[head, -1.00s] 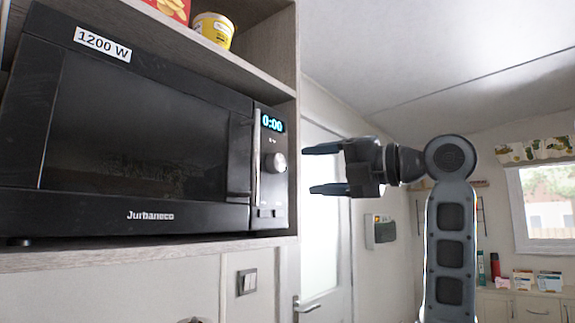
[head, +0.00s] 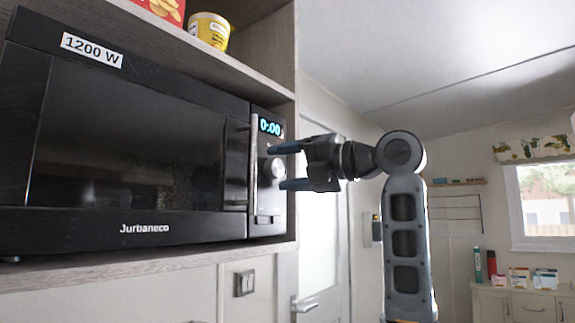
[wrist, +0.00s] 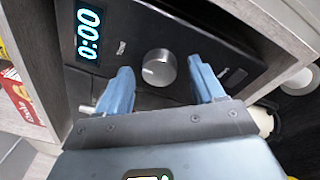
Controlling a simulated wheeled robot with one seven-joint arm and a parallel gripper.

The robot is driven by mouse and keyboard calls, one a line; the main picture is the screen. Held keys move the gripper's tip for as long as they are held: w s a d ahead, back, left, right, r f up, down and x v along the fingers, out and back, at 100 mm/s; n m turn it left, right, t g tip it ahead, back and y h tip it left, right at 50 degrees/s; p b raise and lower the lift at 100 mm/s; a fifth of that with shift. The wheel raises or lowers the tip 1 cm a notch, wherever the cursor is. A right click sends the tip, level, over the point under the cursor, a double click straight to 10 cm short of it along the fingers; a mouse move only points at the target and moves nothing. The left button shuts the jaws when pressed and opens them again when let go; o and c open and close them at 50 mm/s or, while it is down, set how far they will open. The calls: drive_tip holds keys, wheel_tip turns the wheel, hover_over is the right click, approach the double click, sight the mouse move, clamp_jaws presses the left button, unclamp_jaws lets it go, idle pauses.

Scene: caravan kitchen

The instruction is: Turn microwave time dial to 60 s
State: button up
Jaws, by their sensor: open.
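The black microwave (head: 130,130) stands in a wooden shelf at the left of the head view. Its display (head: 270,126) reads 0:00, and it also shows in the wrist view (wrist: 89,34). The silver round dial (head: 275,168) sits below the display; in the wrist view the dial (wrist: 159,68) appears ahead of and between my fingers. My gripper (head: 284,165) is open and empty, its two fingers one above the other in the head view. The fingertips (wrist: 158,85) point at the panel on either side of the dial. I cannot tell whether they touch it.
The microwave's vertical door handle (head: 252,165) is just left of the dial. The shelf's side wall (head: 285,60) is close on the right. A yellow tub (head: 209,31) and a red box (head: 165,9) stand on the shelf above. A light switch (head: 244,283) is below.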

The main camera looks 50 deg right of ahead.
drive_tip(key=c, duration=1.1)
drive_tip(key=shift+o, duration=0.2)
drive_tip(key=shift+f+m, duration=0.1)
drive_tip(key=shift+m, duration=0.2)
drive_tip(key=shift+m+b, duration=0.65)
drive_tip(key=shift+m, duration=0.25)
drive_tip(key=m+b, duration=0.1)
drive_tip(key=m, duration=0.2)
drive_tip(key=shift+f+m+t, duration=0.1)
drive_tip(key=shift+m+t, duration=0.2)
drive_tip(key=shift+t, duration=0.1)
drive_tip(key=m, duration=0.6)
drive_tip(key=shift+h, duration=0.4)
drive_tip(key=shift+m+t, duration=0.3)
drive_tip(key=shift+m, duration=0.1)
